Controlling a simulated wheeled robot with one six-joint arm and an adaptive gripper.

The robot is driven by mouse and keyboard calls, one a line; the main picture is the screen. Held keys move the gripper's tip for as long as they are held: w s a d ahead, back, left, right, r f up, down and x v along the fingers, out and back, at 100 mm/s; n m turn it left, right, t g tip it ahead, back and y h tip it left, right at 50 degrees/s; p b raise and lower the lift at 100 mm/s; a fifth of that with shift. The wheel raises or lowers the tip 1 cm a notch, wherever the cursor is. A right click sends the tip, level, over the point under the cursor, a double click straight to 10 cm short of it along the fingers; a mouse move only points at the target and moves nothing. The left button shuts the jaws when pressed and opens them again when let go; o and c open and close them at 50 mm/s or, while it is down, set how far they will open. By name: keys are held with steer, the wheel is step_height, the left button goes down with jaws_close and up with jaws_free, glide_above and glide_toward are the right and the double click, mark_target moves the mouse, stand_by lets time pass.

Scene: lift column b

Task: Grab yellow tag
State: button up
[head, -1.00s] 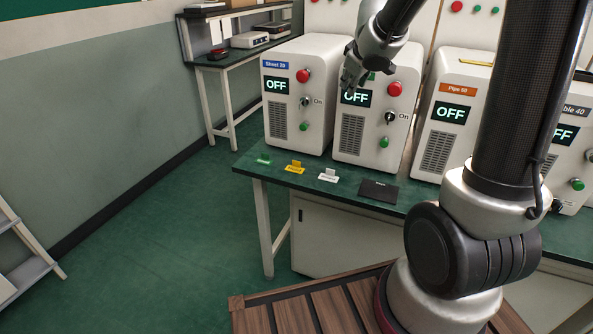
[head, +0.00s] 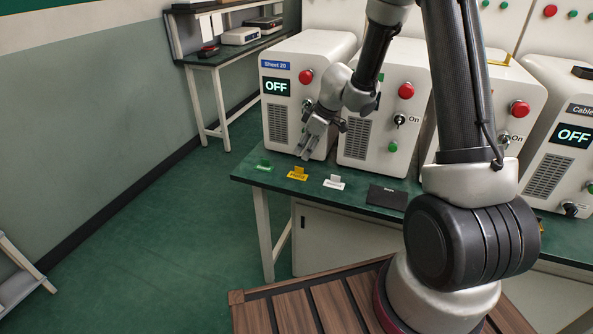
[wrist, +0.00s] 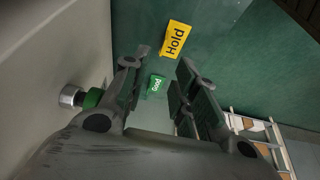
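The yellow tag (head: 297,174) stands near the front edge of the green bench top, between a green tag (head: 264,165) and a white tag (head: 334,182). In the wrist view the yellow tag (wrist: 175,39) reads "Hold" and lies beyond my fingertips; the green tag (wrist: 155,84) reads "Good" and shows between my fingers. My gripper (head: 306,153) is open and empty, above and behind the yellow tag, in front of the "Sheet 20" machine. It also shows in the wrist view (wrist: 163,62) with its two fingers apart.
The "Sheet 20" machine (head: 277,131) stands close behind my gripper, with a green button (wrist: 92,98) near one finger. More machines stand to the right. A black plate (head: 387,197) lies right of the tags. The floor in front is free.

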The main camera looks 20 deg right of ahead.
mark_target(298, 173)
steer(key=x, duration=0.7)
steer(key=shift+a+f, duration=0.15)
steer(key=shift+f, duration=0.15)
jaws_close()
